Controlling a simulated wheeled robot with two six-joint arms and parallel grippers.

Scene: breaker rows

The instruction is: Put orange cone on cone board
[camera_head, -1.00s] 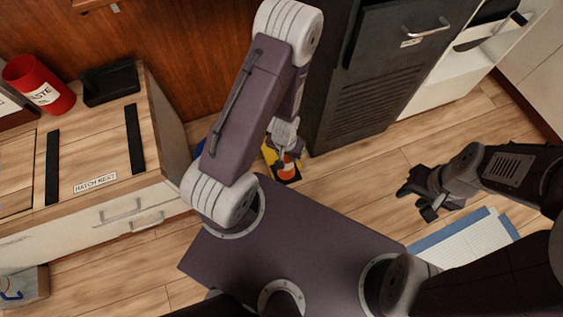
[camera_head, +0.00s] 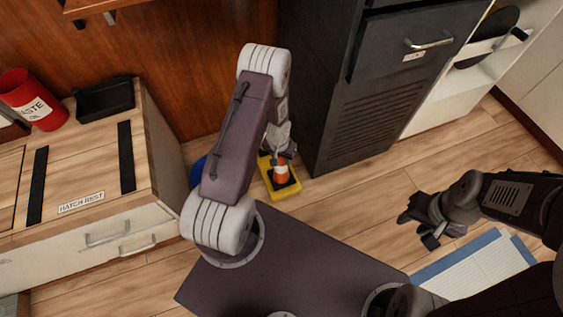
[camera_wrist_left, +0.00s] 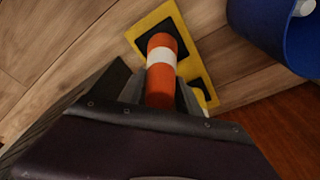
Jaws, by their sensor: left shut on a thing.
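The orange cone (camera_head: 282,173) has a white band and is held by my left gripper (camera_head: 281,157). In the left wrist view the cone (camera_wrist_left: 161,67) sits between the two fingers, which are shut on it. The yellow cone board (camera_head: 284,195) with black squares lies on the floor under the cone; it also shows in the left wrist view (camera_wrist_left: 148,23). The cone overlaps one black square in the head view; I cannot tell whether it touches the board. My right gripper (camera_head: 420,229) is open and empty, away at the right.
A blue round container (camera_head: 197,172) stands left of the board, partly hidden by my left arm. A dark cabinet (camera_head: 375,120) stands close behind and right. A wooden-topped counter (camera_head: 85,150) is at the left. A blue-and-white board (camera_head: 465,270) lies at the right.

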